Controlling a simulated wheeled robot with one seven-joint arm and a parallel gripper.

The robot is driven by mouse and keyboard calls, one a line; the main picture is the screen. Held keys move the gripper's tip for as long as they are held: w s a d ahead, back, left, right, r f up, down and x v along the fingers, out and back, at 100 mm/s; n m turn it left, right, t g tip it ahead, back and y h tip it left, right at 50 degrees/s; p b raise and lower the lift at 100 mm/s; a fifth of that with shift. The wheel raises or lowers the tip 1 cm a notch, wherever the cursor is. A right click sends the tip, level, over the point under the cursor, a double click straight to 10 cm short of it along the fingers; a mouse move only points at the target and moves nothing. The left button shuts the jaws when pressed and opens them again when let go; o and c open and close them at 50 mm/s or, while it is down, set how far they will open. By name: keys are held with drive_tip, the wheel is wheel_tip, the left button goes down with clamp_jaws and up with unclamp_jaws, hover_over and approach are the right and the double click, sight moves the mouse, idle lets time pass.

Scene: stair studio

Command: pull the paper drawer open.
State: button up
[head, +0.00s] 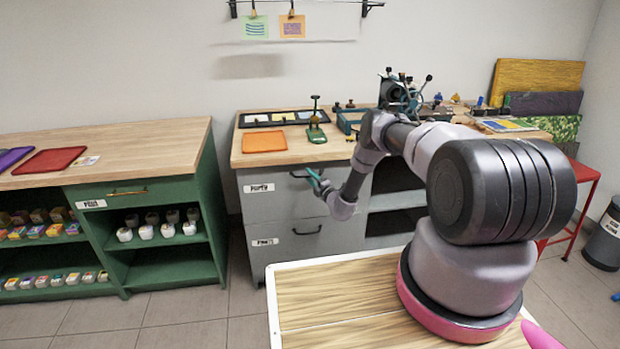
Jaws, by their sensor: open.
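The grey cabinet's upper drawer (275,205) appears to be the paper drawer; its white label (259,188) is too small to read surely. This drawer is shut, flush with the cabinet front. My gripper (314,177) is open, with teal fingers, in front of the right part of this drawer near its dark handle (299,175). I cannot tell whether the fingers touch the handle or stand around it. My wrist hides the drawer's right end.
A lower grey drawer (290,253) with a dark handle is shut below. A green cabinet (165,262) with a wooden top stands left, past a floor gap. Tools and an orange tray (264,141) lie on the grey cabinet's top. A red stool (580,200) stands right.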

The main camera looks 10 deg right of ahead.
drive_tip(key=shift+a, duration=0.1)
clamp_jaws()
idle(1.4)
